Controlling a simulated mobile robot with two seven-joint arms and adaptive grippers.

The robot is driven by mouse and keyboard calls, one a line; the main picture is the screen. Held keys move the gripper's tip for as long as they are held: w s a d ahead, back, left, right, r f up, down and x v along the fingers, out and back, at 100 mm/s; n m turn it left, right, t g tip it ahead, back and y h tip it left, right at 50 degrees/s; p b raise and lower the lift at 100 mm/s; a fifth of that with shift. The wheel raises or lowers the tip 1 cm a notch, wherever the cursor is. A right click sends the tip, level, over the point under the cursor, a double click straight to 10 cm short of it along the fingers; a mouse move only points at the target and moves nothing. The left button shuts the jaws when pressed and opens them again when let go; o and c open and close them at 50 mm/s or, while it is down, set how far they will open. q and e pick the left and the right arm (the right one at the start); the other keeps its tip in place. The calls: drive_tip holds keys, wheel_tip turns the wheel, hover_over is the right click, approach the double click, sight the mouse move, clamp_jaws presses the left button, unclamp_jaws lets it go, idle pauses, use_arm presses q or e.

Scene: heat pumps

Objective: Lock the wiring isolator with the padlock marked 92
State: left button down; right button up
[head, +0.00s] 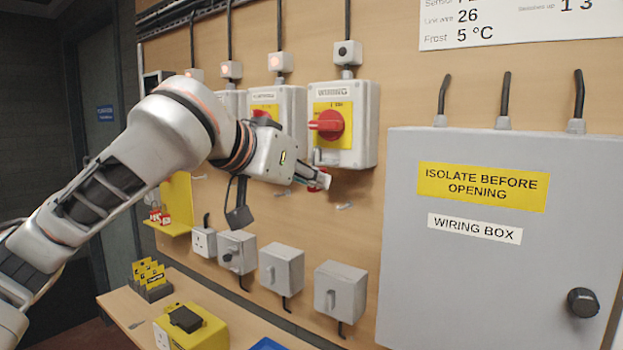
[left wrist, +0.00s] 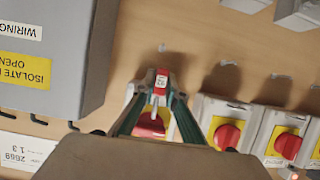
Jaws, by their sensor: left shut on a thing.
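The isolator labelled WIRING (head: 345,125) is on the wall left of the grey box. It has a red handle (head: 328,124) on a yellow plate, its grip lying sideways. My left gripper (head: 318,180) is shut on a small red padlock (left wrist: 161,80) just below this isolator. In the left wrist view the padlock has a white label, too small to read surely, and its pale shackle points toward the isolator's red handle (left wrist: 150,125). Whether the shackle touches the isolator is hidden. The left gripper's fingertips (left wrist: 160,92) also show there. My right gripper is not in view.
More isolators (head: 270,108) stand close on the left. The grey wiring box (head: 480,280) juts out on the right. Below are several grey switch boxes (head: 282,266). A yellow station (head: 178,200) with red padlocks is at left. The bench (head: 120,302) holds tags and a yellow case.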

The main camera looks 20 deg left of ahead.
sight(310, 187)
use_arm(q)
drive_tip(key=shift+w+d, duration=0.2)
drive_tip(key=shift+w, duration=0.35)
drive_tip(key=shift+w+d, duration=0.15)
drive_tip(key=shift+w, duration=0.35)
idle(1.8)
drive_tip(key=shift+f+b, duration=0.55)
drive_tip(key=shift+f, duration=0.75)
idle(0.6)
drive_tip(key=c, duration=2)
unclamp_jaws()
